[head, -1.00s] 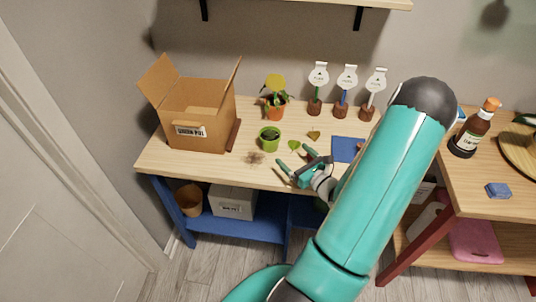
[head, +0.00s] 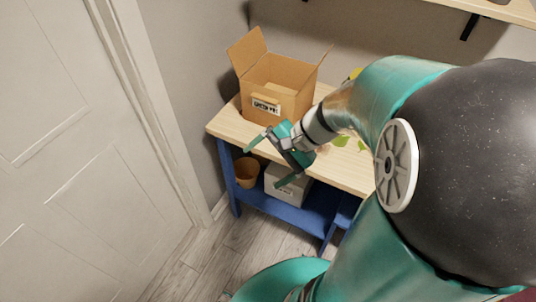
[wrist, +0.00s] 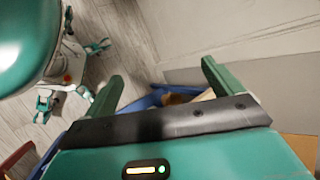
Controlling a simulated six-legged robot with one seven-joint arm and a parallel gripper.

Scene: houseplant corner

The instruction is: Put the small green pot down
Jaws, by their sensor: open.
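The small green pot does not show in either view now; in the head view my arm covers the part of the table where it stood earlier. My gripper (head: 266,164) is open, with nothing between its fingers, at the front edge of the wooden table (head: 228,124). It is in front of the cardboard box. In the wrist view the open fingers (wrist: 160,80) point toward the lower shelf and the floor, with no pot between them.
The open cardboard box (head: 285,105) stands at the table's left end. Below, the blue shelf (head: 295,215) holds a brown pot (head: 246,172) and a white box (head: 283,187). A door (head: 80,160) is at left; the floor (head: 215,262) before it is clear.

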